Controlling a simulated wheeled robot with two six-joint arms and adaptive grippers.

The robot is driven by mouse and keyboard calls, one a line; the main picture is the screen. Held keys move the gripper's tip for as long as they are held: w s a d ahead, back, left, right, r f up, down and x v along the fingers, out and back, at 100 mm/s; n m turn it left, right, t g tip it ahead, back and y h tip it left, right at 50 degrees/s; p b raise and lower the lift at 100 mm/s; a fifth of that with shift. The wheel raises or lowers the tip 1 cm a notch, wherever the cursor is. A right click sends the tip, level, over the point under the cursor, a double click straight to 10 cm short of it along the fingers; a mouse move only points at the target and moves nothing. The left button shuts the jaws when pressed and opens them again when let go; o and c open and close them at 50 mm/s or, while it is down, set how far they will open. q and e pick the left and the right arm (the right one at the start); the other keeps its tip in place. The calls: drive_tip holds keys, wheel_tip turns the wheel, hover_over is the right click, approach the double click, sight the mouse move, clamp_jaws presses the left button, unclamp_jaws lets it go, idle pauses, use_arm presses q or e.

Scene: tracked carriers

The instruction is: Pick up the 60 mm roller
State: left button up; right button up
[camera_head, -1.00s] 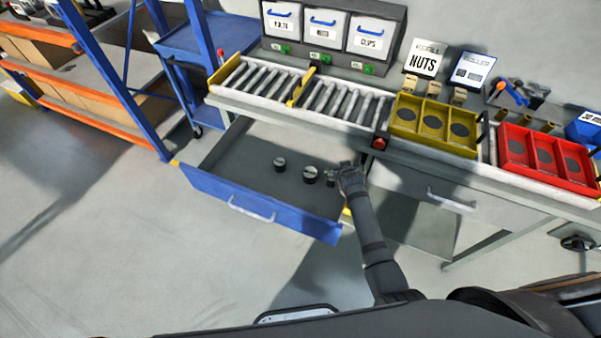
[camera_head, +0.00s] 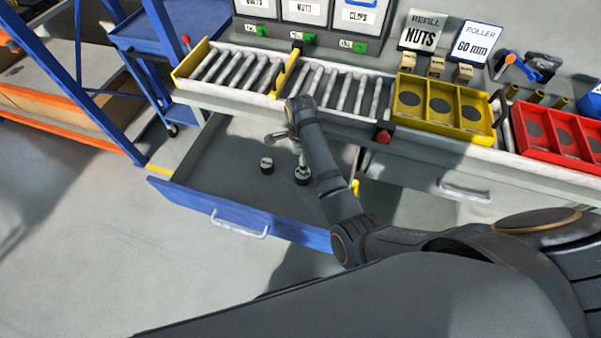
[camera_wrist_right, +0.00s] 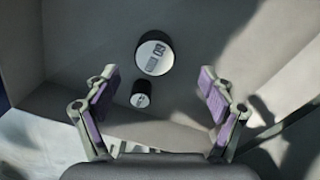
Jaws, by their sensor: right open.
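Short dark cylinders with pale tops, apparently rollers, stand in the open blue-fronted drawer (camera_head: 200,198). The right wrist view shows a larger roller (camera_wrist_right: 154,53) with a marked top and a smaller one (camera_wrist_right: 140,97). I cannot read their sizes. My right gripper (camera_head: 285,150) is over the drawer; in its wrist view its fingers (camera_wrist_right: 158,72) are wide apart, with nothing between them gripped. My left gripper is not in view.
A sign (camera_head: 473,45) reads "ROLLER 60 mm". Behind the drawer runs a roller conveyor (camera_head: 235,72), with a yellow tray (camera_head: 402,122) and a red tray (camera_head: 522,140) to the right. The drawer walls surround the rollers. Open floor lies in front.

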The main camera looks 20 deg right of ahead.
wheel_tip(320, 180, down, 2)
drive_tip(key=shift+f, duration=0.25)
drive_tip(key=shift+d+f, duration=0.1)
drive_tip(key=shift+f, duration=0.2)
drive_tip(key=f, duration=0.2)
drive_tip(key=s+f, duration=0.1)
drive_tip(key=f, duration=0.1)
drive_tip(key=shift+d, duration=0.2)
drive_tip(key=shift+w+f, duration=0.1)
drive_tip(key=shift+f, duration=0.2)
drive_tip(key=c, duration=0.6)
drive_tip(key=shift+r, duration=0.1)
drive_tip(key=c, duration=0.9)
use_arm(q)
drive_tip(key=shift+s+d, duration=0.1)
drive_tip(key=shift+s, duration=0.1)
use_arm(e)
drive_tip(key=shift+r, duration=0.1)
